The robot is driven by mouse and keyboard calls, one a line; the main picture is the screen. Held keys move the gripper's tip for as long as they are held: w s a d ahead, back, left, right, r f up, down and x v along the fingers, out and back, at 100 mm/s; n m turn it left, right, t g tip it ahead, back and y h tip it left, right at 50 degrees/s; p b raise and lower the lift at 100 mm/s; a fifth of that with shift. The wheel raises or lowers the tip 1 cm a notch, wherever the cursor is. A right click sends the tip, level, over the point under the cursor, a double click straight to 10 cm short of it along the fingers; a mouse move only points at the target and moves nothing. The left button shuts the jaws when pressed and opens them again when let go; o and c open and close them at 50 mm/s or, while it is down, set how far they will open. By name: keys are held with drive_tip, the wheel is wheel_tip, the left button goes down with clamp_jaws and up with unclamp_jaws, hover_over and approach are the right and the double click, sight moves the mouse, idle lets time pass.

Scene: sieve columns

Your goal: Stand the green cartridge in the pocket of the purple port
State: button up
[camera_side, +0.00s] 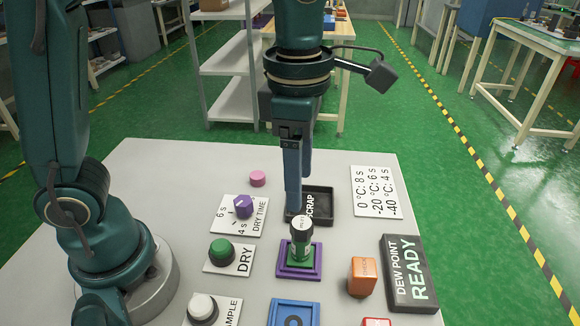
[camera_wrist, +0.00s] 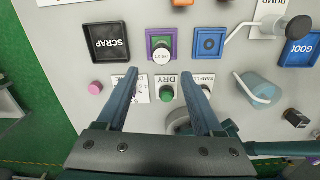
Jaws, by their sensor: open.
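The green cartridge (camera_side: 301,242) has a white, printed top and a dark band, with green at its lower end. It stands about upright on the purple port (camera_side: 286,271), its foot within the square frame. How deep it sits in the pocket I cannot tell. In the wrist view its white top (camera_wrist: 162,56) shows over the purple port (camera_wrist: 150,41), beyond my fingertips. My gripper (camera_side: 293,208) points down, higher than the cartridge and apart from it. In the wrist view my gripper (camera_wrist: 158,72) has its two fingers wide apart with nothing between them.
A black SCRAP tray (camera_side: 325,191) lies behind the port, and a blue port (camera_side: 294,306) in front. An orange block (camera_side: 362,276) and the DEW POINT READY sign (camera_side: 409,272) are at right. The DRY button (camera_side: 222,250), purple dial (camera_side: 243,207) and pink piece (camera_side: 258,178) are at left.

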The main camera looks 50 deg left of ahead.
drive_tip(key=s+a+m+t, duration=0.2)
drive_tip(key=s+a+m, duration=0.2)
drive_tip(key=m, duration=0.8)
drive_tip(key=s+a+m+t, duration=0.3)
drive_tip(key=s+a+m, duration=0.1)
drive_tip(key=m, duration=0.9)
drive_tip(key=shift+m, duration=0.3)
drive_tip(key=shift+o, duration=0.3)
drive_tip(key=shift+a, duration=0.1)
